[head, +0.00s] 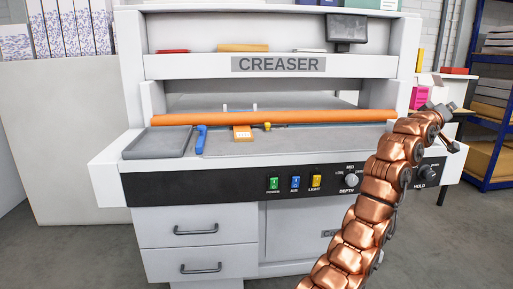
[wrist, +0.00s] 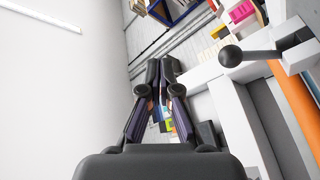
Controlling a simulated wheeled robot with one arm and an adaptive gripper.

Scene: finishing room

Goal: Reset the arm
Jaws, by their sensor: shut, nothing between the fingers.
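My arm, copper-coloured and segmented, rises from the bottom right of the head view and bends right at its top. My gripper (head: 447,117) is at its end, in front of the right side of the creaser (head: 280,64). In the wrist view my gripper (wrist: 159,62) shows with its two dark fingers together at the tips and nothing between them. It is clear of the machine's bed. The orange roller bar (head: 330,117) runs across the machine, its right end close to my arm in the picture.
The front panel has coloured switches and a depth knob (head: 351,180). A blue shelf rack (head: 475,95) stands at the right. Floor is open at the left front.

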